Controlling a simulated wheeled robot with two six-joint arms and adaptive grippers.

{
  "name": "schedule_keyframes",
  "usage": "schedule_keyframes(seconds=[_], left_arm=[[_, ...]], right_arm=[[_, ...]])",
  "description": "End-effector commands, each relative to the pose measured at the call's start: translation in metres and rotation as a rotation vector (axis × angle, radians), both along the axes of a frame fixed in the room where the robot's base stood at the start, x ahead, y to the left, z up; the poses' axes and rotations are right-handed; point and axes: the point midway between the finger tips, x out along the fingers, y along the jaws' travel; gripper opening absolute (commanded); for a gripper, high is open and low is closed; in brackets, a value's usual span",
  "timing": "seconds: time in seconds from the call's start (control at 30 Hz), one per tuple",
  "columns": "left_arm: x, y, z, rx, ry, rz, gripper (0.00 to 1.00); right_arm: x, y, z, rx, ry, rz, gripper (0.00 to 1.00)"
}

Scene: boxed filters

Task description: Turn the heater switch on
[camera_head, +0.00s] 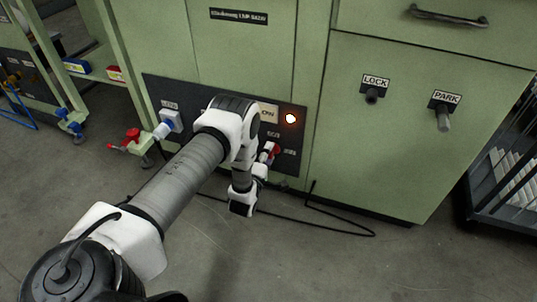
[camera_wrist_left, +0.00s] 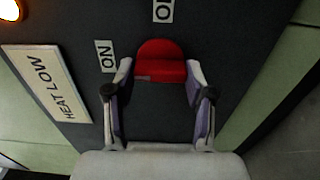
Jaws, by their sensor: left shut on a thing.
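The red heater switch (camera_head: 274,149) is on the dark panel low on the green machine, partly hidden by my gripper in the head view. My left gripper (camera_head: 264,158) reaches it from the front. In the left wrist view the red switch (camera_wrist_left: 160,62) sits between the two fingers of my left gripper (camera_wrist_left: 160,72), which is shut on it. An ON label (camera_wrist_left: 104,56) is left of the switch, and a cut-off label (camera_wrist_left: 163,11) is above it. My right gripper is in neither view.
An orange lamp (camera_head: 291,118) glows on the panel. A HEAT LOW plate (camera_wrist_left: 47,83) is beside the switch. LOCK (camera_head: 372,96) and PARK (camera_head: 443,117) knobs stick out at right. A black cable (camera_head: 330,230) lies on the floor. A red-handled valve (camera_head: 133,140) stands left.

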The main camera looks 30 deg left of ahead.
Motion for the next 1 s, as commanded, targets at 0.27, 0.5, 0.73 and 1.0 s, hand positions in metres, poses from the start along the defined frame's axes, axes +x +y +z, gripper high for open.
schedule_keyframes(seconds=[0.27, 0.5, 0.73, 1.0], left_arm=[[0.001, 0.001, 0.001, -0.001, -0.002, 0.002, 0.68], [0.000, 0.000, 0.000, 0.000, -0.001, 0.001, 0.79], [-0.012, -0.003, -0.001, 0.000, 0.002, 0.000, 0.79], [-0.062, -0.015, -0.001, 0.000, 0.002, 0.001, 0.79]], right_arm=[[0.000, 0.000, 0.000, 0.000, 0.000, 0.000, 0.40], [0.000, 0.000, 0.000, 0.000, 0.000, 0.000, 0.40], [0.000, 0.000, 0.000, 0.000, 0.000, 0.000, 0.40], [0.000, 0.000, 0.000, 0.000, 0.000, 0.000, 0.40]])
